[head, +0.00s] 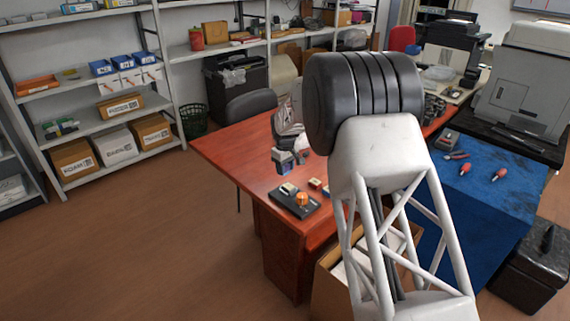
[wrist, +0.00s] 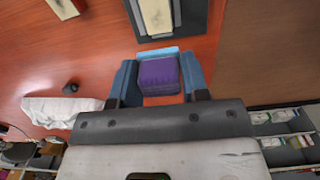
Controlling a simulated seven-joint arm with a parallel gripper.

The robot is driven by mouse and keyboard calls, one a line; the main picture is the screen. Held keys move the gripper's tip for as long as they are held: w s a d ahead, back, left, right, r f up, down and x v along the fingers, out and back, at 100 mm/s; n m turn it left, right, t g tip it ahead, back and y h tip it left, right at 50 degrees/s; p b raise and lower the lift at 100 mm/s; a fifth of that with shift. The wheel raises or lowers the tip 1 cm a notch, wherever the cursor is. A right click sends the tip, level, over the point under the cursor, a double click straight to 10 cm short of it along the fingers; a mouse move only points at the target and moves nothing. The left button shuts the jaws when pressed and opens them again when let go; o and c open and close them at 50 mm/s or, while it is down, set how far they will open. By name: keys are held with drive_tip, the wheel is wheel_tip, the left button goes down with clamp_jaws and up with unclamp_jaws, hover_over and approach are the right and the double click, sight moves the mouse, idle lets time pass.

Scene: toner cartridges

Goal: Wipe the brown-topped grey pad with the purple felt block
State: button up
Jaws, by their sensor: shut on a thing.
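My gripper (wrist: 159,72) is shut on the purple felt block (wrist: 158,76), which sits between its two blue-grey fingers in the wrist view. A light blue strip shows along the block's far edge. In the head view my gripper (head: 289,160) is above the red-brown desk, and the block cannot be made out there. A dark grey pad (wrist: 181,14) with a pale tan top lies ahead of the block at the wrist view's top edge, partly cut off. A dark flat piece (head: 306,211) bearing a cream item and an orange item lies below my gripper in the head view.
The red-brown desk (head: 228,152) has free room left of my gripper. Small blocks (head: 315,184) lie right of the dark piece. A crumpled white thing (wrist: 58,110) and a small black object (wrist: 71,88) show in the wrist view. A blue-covered table (head: 480,200) stands right.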

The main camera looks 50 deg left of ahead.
sight(290, 186)
wheel_tip(290, 186, down, 5)
drive_tip(key=shift+r, duration=0.1)
drive_tip(key=shift+d+f, duration=0.2)
drive_tip(key=shift+d, duration=0.55)
drive_tip(key=shift+d+f, duration=0.2)
drive_tip(key=shift+d, duration=1.15)
drive_tip(key=shift+a+r, duration=0.2)
drive_tip(key=shift+a, duration=0.4)
drive_tip(key=shift+a+f, duration=0.15)
drive_tip(key=shift+a, duration=1.35)
drive_tip(key=shift+r, duration=4.05)
